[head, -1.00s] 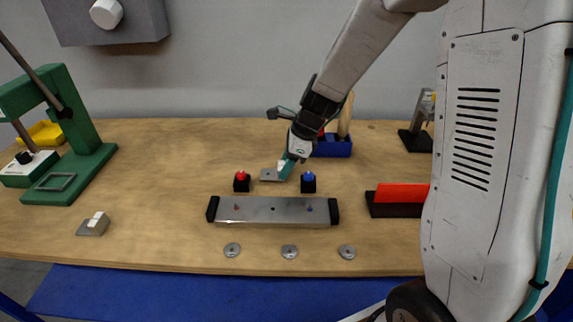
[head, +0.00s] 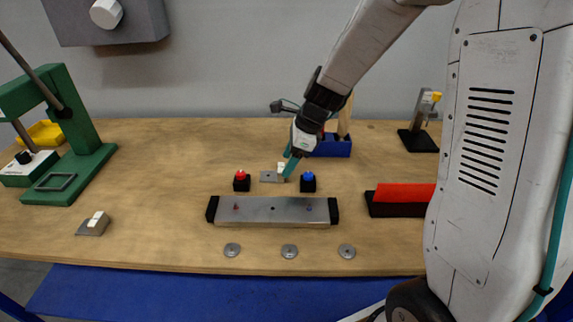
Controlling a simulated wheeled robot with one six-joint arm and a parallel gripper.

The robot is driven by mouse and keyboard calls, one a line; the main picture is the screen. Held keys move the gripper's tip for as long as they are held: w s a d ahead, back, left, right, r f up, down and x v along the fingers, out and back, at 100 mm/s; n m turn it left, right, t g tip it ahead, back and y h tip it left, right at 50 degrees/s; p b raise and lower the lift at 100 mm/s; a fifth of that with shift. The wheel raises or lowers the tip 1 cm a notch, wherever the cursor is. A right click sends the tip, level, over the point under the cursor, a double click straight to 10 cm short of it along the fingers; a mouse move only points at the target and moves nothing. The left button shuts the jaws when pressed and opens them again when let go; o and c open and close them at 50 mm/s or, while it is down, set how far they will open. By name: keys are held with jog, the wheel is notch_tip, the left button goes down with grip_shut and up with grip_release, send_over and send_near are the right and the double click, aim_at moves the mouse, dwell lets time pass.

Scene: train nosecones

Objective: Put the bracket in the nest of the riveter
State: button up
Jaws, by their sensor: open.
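A small grey metal bracket (head: 268,177) with a pale upright part lies on the table between a red-topped and a blue-topped block. My gripper (head: 291,167) is open, with its teal fingers pointing down just right of the bracket's upright part. Whether they touch it cannot be told. A similar grey piece (head: 91,227) with a pale upright part lies at the table's front left. The green lever press (head: 84,140) at the left appears to be the riveter. A raised square frame (head: 55,182) on its base looks like the nest and appears empty.
The red-topped block (head: 242,182) and blue-topped block (head: 308,183) flank the bracket. A long metal bar (head: 290,210) with black ends and several discs lie in front. A blue bin (head: 333,147) stands behind my gripper. The table between the bracket and the press is clear.

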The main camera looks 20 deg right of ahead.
jog(key=v, duration=1)
jog(key=s+r+n+h, duration=0.2)
jog(key=s+r+n, duration=0.1)
jog(key=s+n, duration=0.8)
jog(key=s+r+n+h, duration=0.2)
jog(key=s+r+n, duration=0.1)
jog(key=s+n, duration=0.8)
jog(key=s, duration=0.5)
jog(key=shift+n+g, duration=0.3)
jog(key=shift+a, duration=0.15)
